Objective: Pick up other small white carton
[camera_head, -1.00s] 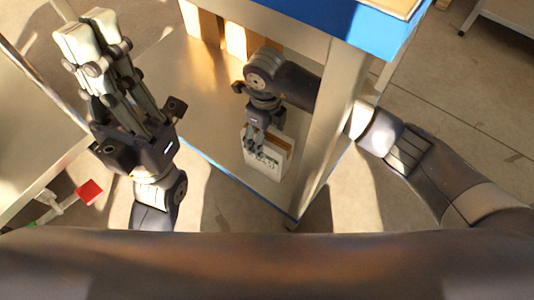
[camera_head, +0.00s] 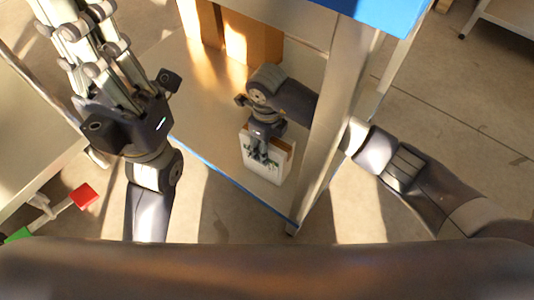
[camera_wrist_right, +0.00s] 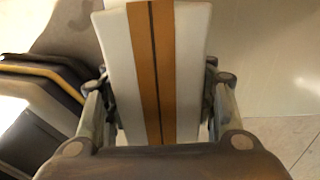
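A small white carton (camera_head: 284,165) with a brown strip along its upper side stands on the lower metal shelf (camera_head: 215,125), near its front edge. In the wrist view the carton (camera_wrist_right: 122,45) shows two white sides and a brown strip with a dark line between them. My right gripper (camera_head: 262,157) is down at the carton. Its fingers are spread on either side of it in the wrist view; the fingertips are partly hidden, so contact is unclear. My left gripper (camera_head: 82,25) is raised at the upper left, away from the shelf, its tips partly cut off.
Brown boxes (camera_head: 253,42) stand at the back of the shelf. A metal post (camera_head: 334,120) rises close beside my right arm, under a blue upper surface (camera_head: 390,12). A table (camera_head: 30,150) stands at the left, with a red piece (camera_head: 84,195) low beside it.

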